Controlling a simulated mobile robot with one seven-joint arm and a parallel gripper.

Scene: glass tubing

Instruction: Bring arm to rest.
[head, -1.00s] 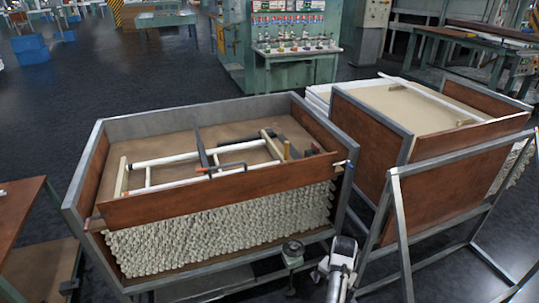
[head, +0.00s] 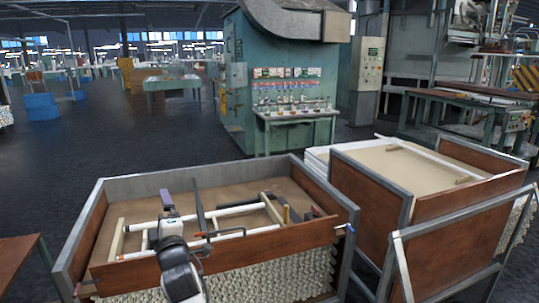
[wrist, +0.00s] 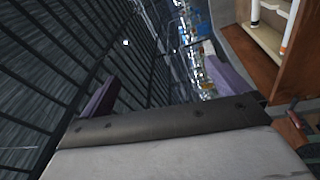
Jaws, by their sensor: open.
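My arm (head: 178,262) rises from the bottom of the head view, in front of the left wooden cart (head: 228,242). In the wrist view two purple fingers stand apart, so my gripper (wrist: 165,88) is open, with nothing between the fingers. The wrist housing hides the lower part of that view.
The left cart holds a frame of white tubes (head: 238,210), with stacked tube ends below its front panel. A second cart (head: 450,225) stands close on the right. A green machine (head: 290,95) stands behind. Open dark floor (head: 60,160) lies to the left.

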